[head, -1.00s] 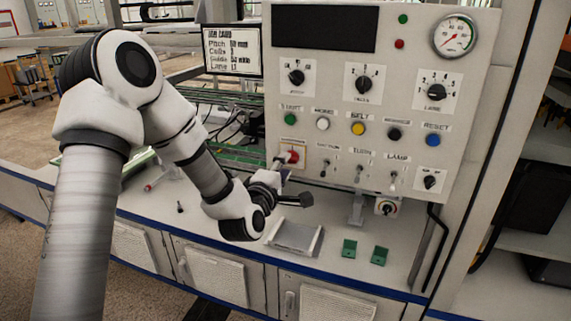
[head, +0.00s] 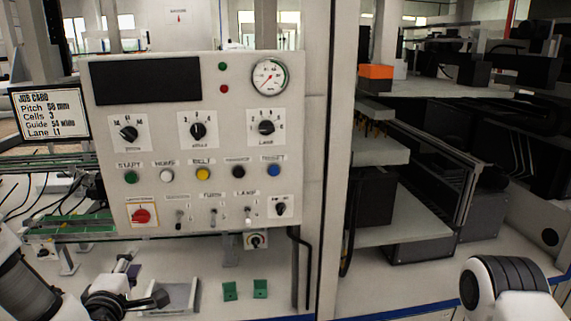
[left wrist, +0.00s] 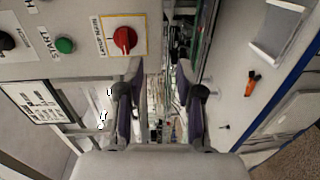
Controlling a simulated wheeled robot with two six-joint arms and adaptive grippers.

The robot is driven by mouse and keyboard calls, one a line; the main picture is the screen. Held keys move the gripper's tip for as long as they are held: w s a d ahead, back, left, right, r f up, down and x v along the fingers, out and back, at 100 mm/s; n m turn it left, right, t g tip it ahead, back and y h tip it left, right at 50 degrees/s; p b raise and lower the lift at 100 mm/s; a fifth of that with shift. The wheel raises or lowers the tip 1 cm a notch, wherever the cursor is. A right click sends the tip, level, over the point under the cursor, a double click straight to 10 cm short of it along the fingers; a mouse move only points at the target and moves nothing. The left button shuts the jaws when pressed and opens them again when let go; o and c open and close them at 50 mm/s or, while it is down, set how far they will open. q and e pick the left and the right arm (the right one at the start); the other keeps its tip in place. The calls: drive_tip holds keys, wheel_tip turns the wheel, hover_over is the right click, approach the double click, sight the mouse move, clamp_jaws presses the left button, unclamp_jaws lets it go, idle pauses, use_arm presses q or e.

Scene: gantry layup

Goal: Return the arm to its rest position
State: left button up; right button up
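My left gripper (head: 146,284) is at the lower left of the head view, in front of and below the control panel (head: 205,90). In the left wrist view the left gripper (left wrist: 160,75) has its two fingers apart, with nothing between them. The red rotary switch (head: 141,215) sits on a yellow-edged plate at the panel's lower left. In the left wrist view the red switch (left wrist: 124,40) is above the left finger, apart from it. My right gripper is not in view; only a link of my right arm shows at the lower right.
A job card screen (head: 49,113) stands left of the panel. A grey tray (head: 178,297) and two green brackets (head: 260,289) lie on the bench below. An orange tool (left wrist: 252,82) lies on the bench in the left wrist view. Shelves (head: 390,235) stand to the right.

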use_arm(q)
drive_tip(key=s+d+f+m+g+h, duration=0.1)
drive_tip(key=s+d+f+m+g, duration=0.25)
drive_tip(key=f, duration=0.55)
drive_tip(key=s+d+f+m+g+h, duration=0.15)
drive_tip(key=s+f, duration=0.25)
drive_tip(key=f, duration=0.5)
drive_tip(key=s+d+f+m+g+h, duration=0.1)
drive_tip(key=s+d+f+m+g, duration=0.25)
drive_tip(key=f, duration=0.45)
drive_tip(key=s+d+f+m+g, duration=0.1)
drive_tip(key=s+f+m+g, duration=0.1)
drive_tip(key=s, duration=0.4)
drive_tip(key=s+d+f+m+g, duration=0.1)
drive_tip(key=s+f+m+g, duration=0.2)
drive_tip(key=s+f+m, duration=0.1)
drive_tip(key=s+d+f+m+g+p, duration=0.1)
drive_tip(key=s+f+m+g, duration=0.2)
drive_tip(key=s+m, duration=0.2)
drive_tip(key=s, duration=0.3)
drive_tip(key=shift+s+d, duration=0.15)
drive_tip(key=shift+s, duration=0.05)
